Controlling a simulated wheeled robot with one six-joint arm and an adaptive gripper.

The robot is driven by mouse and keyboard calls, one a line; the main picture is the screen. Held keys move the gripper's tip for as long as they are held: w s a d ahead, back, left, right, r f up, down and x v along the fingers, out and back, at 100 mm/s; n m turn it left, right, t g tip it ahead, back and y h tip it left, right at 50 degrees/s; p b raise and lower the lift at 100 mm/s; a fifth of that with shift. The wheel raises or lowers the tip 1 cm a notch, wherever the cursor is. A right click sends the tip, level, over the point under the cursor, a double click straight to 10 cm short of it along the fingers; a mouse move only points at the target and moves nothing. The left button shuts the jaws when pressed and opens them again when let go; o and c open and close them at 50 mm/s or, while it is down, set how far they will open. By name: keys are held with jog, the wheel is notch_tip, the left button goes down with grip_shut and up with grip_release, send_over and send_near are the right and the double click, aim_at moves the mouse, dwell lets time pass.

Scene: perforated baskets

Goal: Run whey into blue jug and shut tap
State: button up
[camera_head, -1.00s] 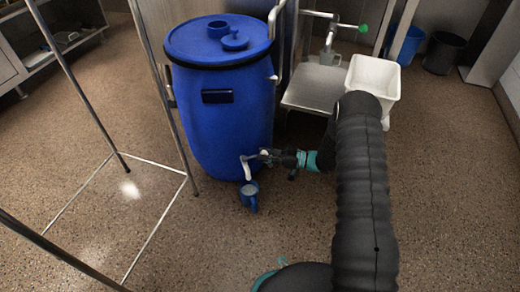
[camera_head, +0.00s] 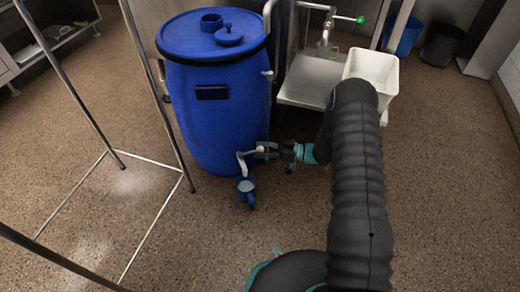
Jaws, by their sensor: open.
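A large blue barrel (camera_head: 220,115) with a lid stands upright on the floor. A pale tap (camera_head: 243,164) sticks out low on its front. The blue jug (camera_head: 246,192) is under the tap's spout, with something pale showing inside its mouth. I cannot tell whether whey is running. My gripper (camera_head: 265,152) reaches in from the right at the tap, its fingers open around or beside the tap's handle. The picture is too small to show whether they touch it.
A metal frame of thin bars (camera_head: 150,95) stands to the left of the barrel. A steel stand (camera_head: 308,80) and a white bin (camera_head: 372,68) are behind my arm at the right. The speckled floor in front of the jug is clear.

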jog(key=s+d, duration=0.1)
jog(key=d, duration=1)
jog(key=shift+d, duration=0.35)
jog(key=shift+s, duration=0.1)
